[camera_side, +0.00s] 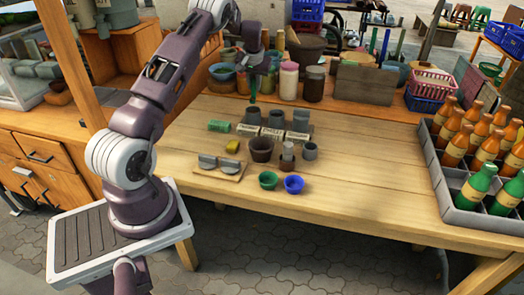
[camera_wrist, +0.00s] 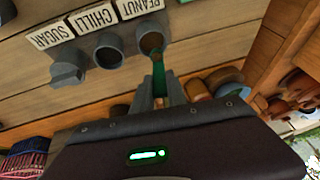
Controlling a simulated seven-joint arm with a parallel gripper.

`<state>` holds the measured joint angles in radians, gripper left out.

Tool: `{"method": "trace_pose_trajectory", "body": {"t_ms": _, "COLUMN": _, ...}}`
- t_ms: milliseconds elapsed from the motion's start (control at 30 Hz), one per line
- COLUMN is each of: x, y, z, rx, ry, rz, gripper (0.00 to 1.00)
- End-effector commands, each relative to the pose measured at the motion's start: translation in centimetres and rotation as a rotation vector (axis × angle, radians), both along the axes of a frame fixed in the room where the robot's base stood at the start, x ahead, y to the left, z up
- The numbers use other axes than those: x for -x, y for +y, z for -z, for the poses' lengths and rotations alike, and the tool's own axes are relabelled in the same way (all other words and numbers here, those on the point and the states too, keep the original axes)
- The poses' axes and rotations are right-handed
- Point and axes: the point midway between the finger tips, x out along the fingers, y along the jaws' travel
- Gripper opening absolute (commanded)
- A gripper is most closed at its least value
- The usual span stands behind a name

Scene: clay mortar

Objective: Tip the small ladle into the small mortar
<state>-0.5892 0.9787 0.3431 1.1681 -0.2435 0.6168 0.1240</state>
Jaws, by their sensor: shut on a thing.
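My gripper (camera_side: 254,78) is shut on a green ladle (camera_side: 253,97) that hangs handle up above the left grey cup. In the wrist view the green ladle (camera_wrist: 159,66) runs from between the fingers (camera_wrist: 160,90) to the mouth of the PEANUT cup (camera_wrist: 151,40), which shows brown inside. I cannot tell whether the ladle's bowl is inside this cup or whether it holds anything. A dark brown clay pot (camera_side: 262,149) stands upright on the table, beside a brown and grey upright piece (camera_side: 287,158) and a small grey cup (camera_side: 310,151). Which is the small mortar is unclear.
CHILLI (camera_wrist: 108,50) and SUGAR (camera_wrist: 68,67) cups stand beside PEANUT. A green bowl (camera_side: 268,180) and blue bowl (camera_side: 293,185) sit near the front edge. A board with grey rests (camera_side: 218,167) lies left. A bottle crate (camera_side: 447,190) fills the right; table between is clear.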

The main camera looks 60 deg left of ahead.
Motion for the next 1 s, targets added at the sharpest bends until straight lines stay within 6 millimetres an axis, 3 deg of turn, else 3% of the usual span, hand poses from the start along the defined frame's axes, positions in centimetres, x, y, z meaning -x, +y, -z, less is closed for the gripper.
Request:
{"method": "trace_pose_trajectory", "body": {"t_ms": 167, "x": 0.3, "y": -0.6, "z": 0.1, "rx": 0.013, "ry": 0.002, "rz": 0.022, "gripper": 0.00}}
{"method": "trace_pose_trajectory", "body": {"t_ms": 267, "x": 1.2, "y": -2.5, "z": 0.2, "rx": 0.044, "ry": 0.010, "rz": 0.099, "gripper": 0.00}}
{"method": "trace_pose_trajectory", "body": {"t_ms": 600, "x": 5.1, "y": -14.8, "z": -0.6, "rx": 0.182, "ry": 0.116, "rz": 0.632, "gripper": 0.00}}
{"method": "trace_pose_trajectory", "body": {"t_ms": 700, "x": 5.8, "y": -17.0, "z": -0.8, "rx": 0.199, "ry": 0.143, "rz": 0.730, "gripper": 0.00}}
{"method": "trace_pose_trajectory", "body": {"t_ms": 1000, "x": 5.8, "y": -19.2, "z": 0.3, "rx": 0.078, "ry": 0.257, "rz": 0.761, "gripper": 0.00}}
